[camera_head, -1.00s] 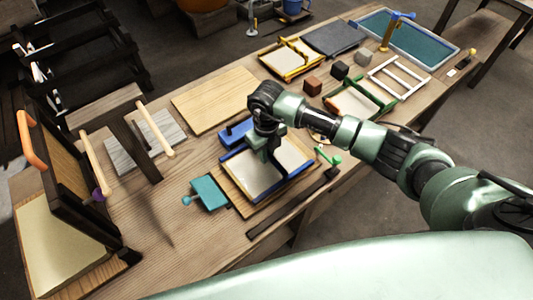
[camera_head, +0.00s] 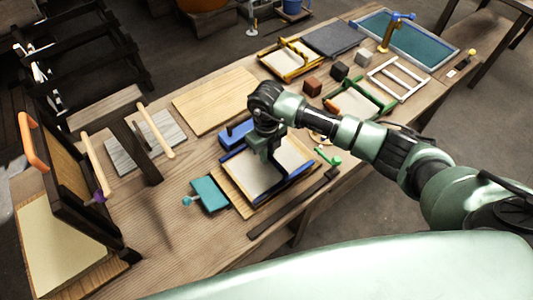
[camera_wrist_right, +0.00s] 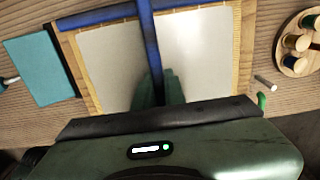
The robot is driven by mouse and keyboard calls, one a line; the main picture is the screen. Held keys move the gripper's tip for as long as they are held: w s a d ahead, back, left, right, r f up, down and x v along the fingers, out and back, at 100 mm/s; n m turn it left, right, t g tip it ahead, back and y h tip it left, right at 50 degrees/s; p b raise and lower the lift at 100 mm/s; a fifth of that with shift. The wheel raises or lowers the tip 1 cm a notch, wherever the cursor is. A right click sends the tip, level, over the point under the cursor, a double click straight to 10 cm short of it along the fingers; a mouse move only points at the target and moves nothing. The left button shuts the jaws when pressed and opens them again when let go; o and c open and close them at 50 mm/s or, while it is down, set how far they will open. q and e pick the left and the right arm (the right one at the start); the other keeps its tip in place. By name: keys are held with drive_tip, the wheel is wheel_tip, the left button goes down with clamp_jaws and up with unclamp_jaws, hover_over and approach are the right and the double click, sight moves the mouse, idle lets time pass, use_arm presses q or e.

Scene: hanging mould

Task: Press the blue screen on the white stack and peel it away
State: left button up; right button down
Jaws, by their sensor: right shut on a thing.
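The white stack (camera_head: 249,178) is a flat white sheet on a tan slatted mat at the middle of the table. It also shows in the wrist view (camera_wrist_right: 105,65). Blue bars of the blue screen (camera_head: 300,171) show along its edges; in the wrist view a blue bar (camera_wrist_right: 150,45) runs across the white sheet into my right gripper (camera_wrist_right: 160,90). My right gripper (camera_head: 278,168) is low over the stack and shut on that bar. The wrist hides part of the screen, and I cannot tell if the screen touches the sheet. My left gripper is out of view.
A teal block (camera_head: 209,193) lies left of the mat and a blue block (camera_head: 235,133) behind it. A dark strip (camera_head: 292,205) lies along the front edge. A bare wooden board (camera_head: 214,100) lies behind. A dark hinged frame (camera_head: 75,185) stands at the left.

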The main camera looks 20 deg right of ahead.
drive_tip(key=shift+w+r+p, duration=0.1)
drive_tip(key=shift+r+p, duration=0.4)
drive_tip(key=shift+r, duration=0.4)
drive_tip(key=shift+r, duration=0.15)
drive_tip(key=shift+r+p, duration=2.25)
drive_tip(key=shift+r, duration=1.1)
